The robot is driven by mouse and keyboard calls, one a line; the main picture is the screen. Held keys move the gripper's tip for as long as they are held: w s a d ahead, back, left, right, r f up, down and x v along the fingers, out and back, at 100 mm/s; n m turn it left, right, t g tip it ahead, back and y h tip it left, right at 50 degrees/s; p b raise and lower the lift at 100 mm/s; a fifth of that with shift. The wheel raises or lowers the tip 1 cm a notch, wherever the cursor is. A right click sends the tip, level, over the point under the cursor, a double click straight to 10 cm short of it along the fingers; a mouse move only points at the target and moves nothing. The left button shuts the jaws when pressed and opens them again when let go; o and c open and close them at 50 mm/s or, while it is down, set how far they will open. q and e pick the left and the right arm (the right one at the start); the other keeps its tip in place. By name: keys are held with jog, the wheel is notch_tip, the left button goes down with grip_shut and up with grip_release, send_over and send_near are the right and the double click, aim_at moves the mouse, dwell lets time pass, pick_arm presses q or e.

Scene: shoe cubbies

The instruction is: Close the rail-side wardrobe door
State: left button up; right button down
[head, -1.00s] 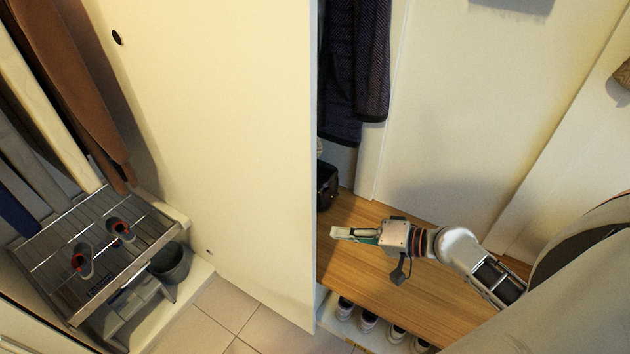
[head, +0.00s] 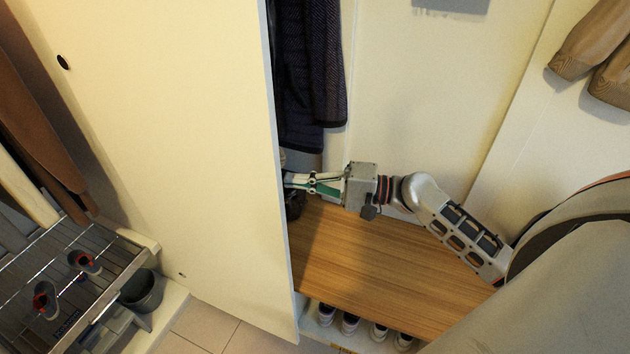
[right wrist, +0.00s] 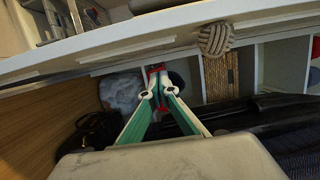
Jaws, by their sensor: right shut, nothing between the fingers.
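The cream wardrobe door (head: 185,140) stands open in the head view, its free edge running top to bottom left of centre. My right gripper (head: 290,180) is shut and empty. It is just right of the door's edge, above the wooden surface and below the hanging coats; its tips are close to the edge, but contact cannot be told. In the right wrist view, the closed fingertips (right wrist: 155,85) point toward the door's pale edge (right wrist: 130,52), which crosses the upper part of the picture. My left gripper is not in view.
Dark coats (head: 310,80) hang behind the gripper. A wooden bench top (head: 390,270) lies below my arm, with several shoes (head: 350,322) under it. A slatted shoe rack (head: 95,275) and grey bucket (head: 142,292) stand left of the door. Black items (right wrist: 90,138) lie near the gripper.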

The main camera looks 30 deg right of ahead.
aim_at(272, 192)
jog(key=shift+s+a+p, duration=0.15)
jog(key=shift+a+p, duration=0.35)
jog(key=shift+a, duration=0.95)
jog(key=shift+s+a+p, duration=0.1)
jog(key=shift+a+p, duration=0.35)
jog(key=shift+a, duration=1)
jog(key=shift+a, duration=0.1)
